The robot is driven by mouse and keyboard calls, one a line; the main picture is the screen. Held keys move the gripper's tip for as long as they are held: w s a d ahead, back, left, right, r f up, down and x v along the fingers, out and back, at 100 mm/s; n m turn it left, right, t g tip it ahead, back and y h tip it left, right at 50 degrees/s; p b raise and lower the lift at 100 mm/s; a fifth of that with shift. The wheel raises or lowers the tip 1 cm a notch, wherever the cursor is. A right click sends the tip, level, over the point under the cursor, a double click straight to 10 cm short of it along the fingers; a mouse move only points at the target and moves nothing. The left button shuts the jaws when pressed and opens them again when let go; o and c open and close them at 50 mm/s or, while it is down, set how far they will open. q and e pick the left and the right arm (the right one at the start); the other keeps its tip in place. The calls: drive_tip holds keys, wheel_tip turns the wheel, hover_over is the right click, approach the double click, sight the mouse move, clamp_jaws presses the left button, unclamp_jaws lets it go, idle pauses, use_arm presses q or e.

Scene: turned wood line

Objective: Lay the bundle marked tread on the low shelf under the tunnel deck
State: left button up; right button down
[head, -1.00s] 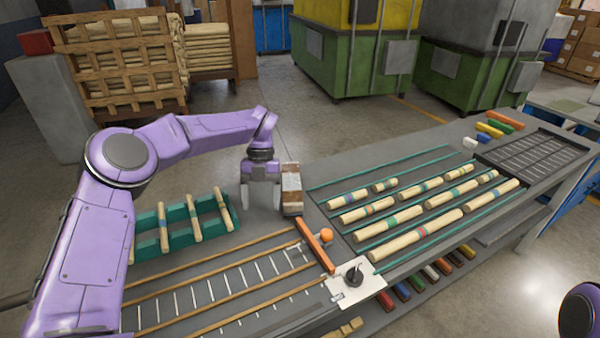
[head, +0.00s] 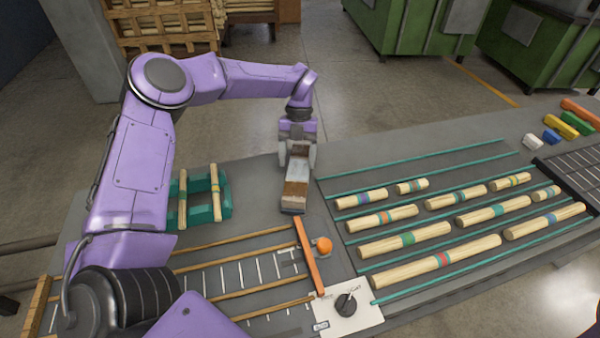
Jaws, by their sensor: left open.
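My left gripper (head: 297,158) is open above the bench, at the far end of a brown block with a pale grey band (head: 296,190). Its two fingers show on either side of the block's far end; I cannot tell whether they touch it. I can read no tread mark on anything, so I cannot tell which is the bundle. The low shelf under the deck is hidden now. My right gripper is out of view.
Two banded sticks rest on a green rack (head: 205,206) left of the gripper. Coloured blocks (head: 568,123) lie far right.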

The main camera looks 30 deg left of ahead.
sight(297, 169)
use_arm(q)
drive_tip(key=p+x, duration=0.2)
drive_tip(key=x, duration=0.1)
drive_tip(key=shift+w+a, duration=0.1)
drive_tip(key=f, duration=0.3)
drive_tip(key=shift+w+d, duration=0.25)
drive_tip(key=shift+w, duration=0.05)
drive_tip(key=shift+s, duration=0.3)
drive_tip(key=shift+c, duration=1.3)
drive_tip(key=c, duration=0.9)
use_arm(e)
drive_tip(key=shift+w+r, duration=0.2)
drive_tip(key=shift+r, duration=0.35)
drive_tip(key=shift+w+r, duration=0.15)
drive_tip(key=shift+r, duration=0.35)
use_arm(q)
drive_tip(key=shift+w+r, duration=0.1)
drive_tip(key=shift+r, duration=0.05)
